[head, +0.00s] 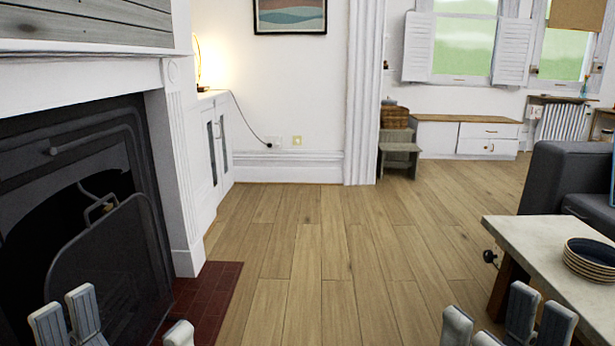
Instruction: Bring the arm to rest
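My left gripper (125,325) shows at the bottom left edge, with its grey fingertips pointing up and spread apart. It looks open, and I see nothing between its fingers. My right gripper (497,322) shows at the bottom right, also with fingertips up and apart and nothing seen between them. The lower parts of both grippers and both arms are cut off by the bottom edge. In the picture, the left gripper is in front of the fireplace, and the right one is in front of the floor and low table.
A dark fireplace (110,255) with a red tiled hearth (212,290) stands on the left. A pale low table (530,250) with stacked bowls (590,258) is on the right, before a dark sofa (570,165). The wooden floor (335,255) between them is clear.

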